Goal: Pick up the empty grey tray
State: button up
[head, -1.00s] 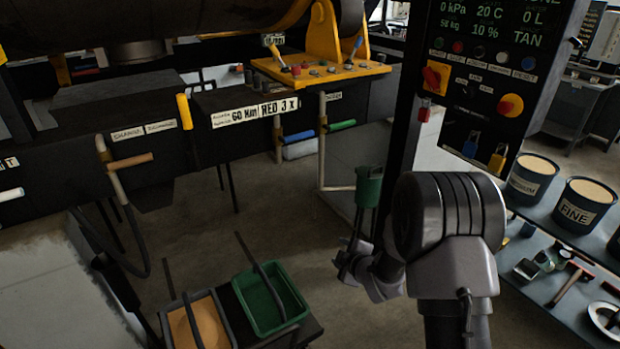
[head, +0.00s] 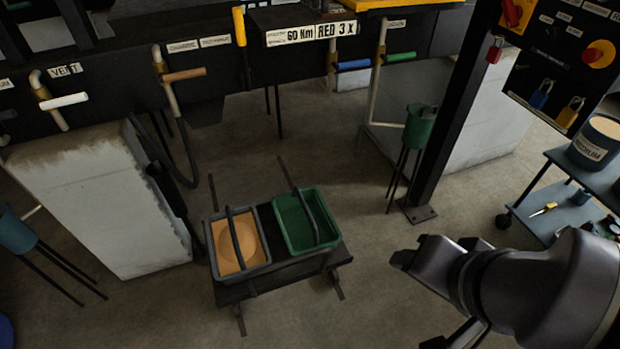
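A grey tray (head: 213,264) with a dark carrying handle sits on the left of a low dark stand in the head view. It holds a tan, sand-like fill with a round mound, so it does not look empty. A green tray (head: 300,247) with a similar handle sits just to its right and looks empty. No other grey tray shows. My gripper (head: 408,258) is at the lower right, well to the right of both trays and apart from them. Its fingers are too dark and foreshortened to tell open from shut.
The low stand (head: 285,271) has thin rods sticking out. A dark post (head: 447,130) and a green funnel on legs (head: 419,126) stand behind my arm. A pale block (head: 95,200) is at left. A shelf cart (head: 570,212) is at right. Floor is clear before the stand.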

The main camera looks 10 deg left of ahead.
aim_at(238, 245)
jog(key=u, duration=1.4)
jog(key=i+z, duration=0.3)
jog(key=i, duration=0.15)
jog(key=i+j+z, duration=0.25)
jog(key=i, duration=0.15)
jog(key=i+j+z, duration=0.3)
jog(key=i+l, duration=0.1)
